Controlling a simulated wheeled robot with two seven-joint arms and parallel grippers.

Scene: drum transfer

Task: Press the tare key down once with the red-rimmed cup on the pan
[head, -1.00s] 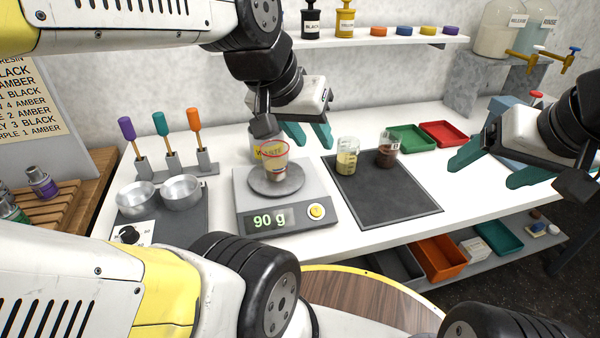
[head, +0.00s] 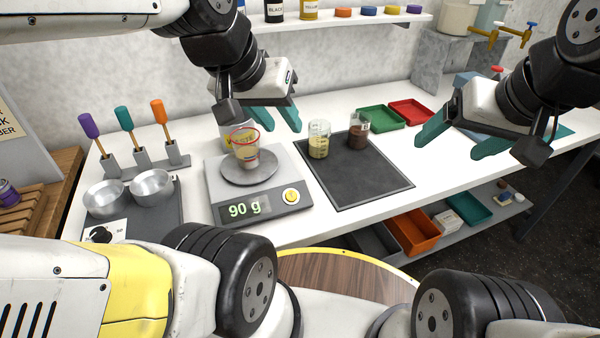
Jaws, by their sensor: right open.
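The red-rimmed cup (head: 246,155) stands upright on the round pan (head: 264,174) of the scale (head: 215,185), with some pale contents low in it. The scale's display (head: 244,210) reads 90 g. The round yellow tare key (head: 291,196) is on the scale's front panel, right of the display, with nothing touching it. My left gripper (head: 284,127) is open and empty, its teal fingers apart, above and behind the scale, a little right of the cup. My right gripper (head: 446,150) is open and empty over the right part of the table, well away from the scale.
Right of the scale, a dark mat (head: 357,185) holds a beaker of yellowish liquid (head: 319,140) and a dark-filled one (head: 358,131). Metal bowls (head: 151,187) and a tool rack (head: 143,160) stand left. A container marked waste (head: 232,128) is behind the cup. Green (head: 381,118) and red (head: 411,112) trays lie behind.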

